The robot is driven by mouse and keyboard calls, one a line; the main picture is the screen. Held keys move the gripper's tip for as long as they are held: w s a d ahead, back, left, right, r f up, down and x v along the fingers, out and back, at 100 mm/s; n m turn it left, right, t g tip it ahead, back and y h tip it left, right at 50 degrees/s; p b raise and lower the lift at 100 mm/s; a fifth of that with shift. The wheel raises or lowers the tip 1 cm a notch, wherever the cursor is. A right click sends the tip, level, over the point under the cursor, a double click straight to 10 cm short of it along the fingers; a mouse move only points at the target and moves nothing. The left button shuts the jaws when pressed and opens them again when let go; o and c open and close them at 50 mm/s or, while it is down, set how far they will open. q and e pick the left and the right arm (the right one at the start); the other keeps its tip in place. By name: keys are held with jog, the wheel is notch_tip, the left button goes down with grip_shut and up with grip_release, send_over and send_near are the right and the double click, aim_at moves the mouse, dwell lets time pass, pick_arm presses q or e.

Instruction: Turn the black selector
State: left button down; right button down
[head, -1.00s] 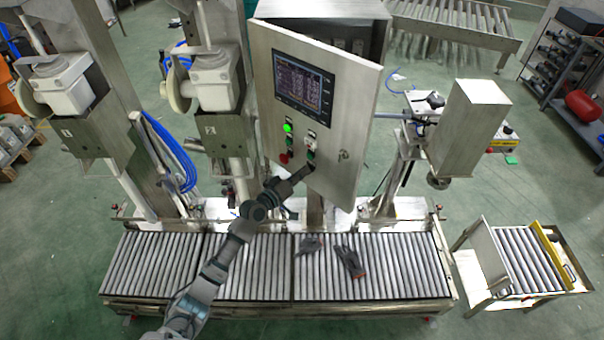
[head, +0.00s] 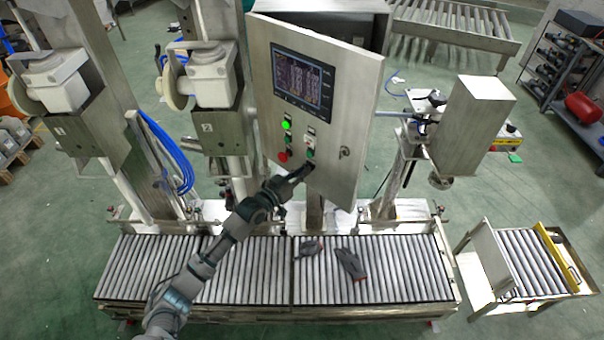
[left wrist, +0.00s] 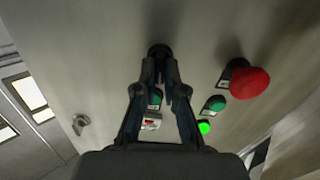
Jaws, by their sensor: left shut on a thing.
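The black selector (left wrist: 159,50) is on the cabinet door, at the top middle of the left wrist view. My left gripper (left wrist: 161,68) has its two fingers closed around it, with the tips at the panel face. In the head view my left gripper (head: 305,171) reaches the lower part of the door, below the button columns. The fingers hide most of the selector there, and I cannot tell its angle. My right gripper is not in view.
The cabinet door (head: 335,135) carries a screen (head: 302,82), a lit green lamp (head: 286,125), a red button (left wrist: 249,82), green buttons (left wrist: 216,104) and a key lock (left wrist: 80,123). Grey gloves (head: 350,264) lie on the roller conveyor (head: 400,270) below.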

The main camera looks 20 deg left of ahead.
pick_arm(q)
jog(key=shift+f+m, duration=0.25)
jog(key=shift+m, duration=0.35)
jog(key=c, duration=1.3)
grip_release()
jog(key=shift+o, duration=0.2)
jog(key=shift+r, duration=0.1)
jog(key=v, duration=1.2)
jog(key=shift+w+a+f, duration=0.1)
jog(key=shift+f, duration=0.1)
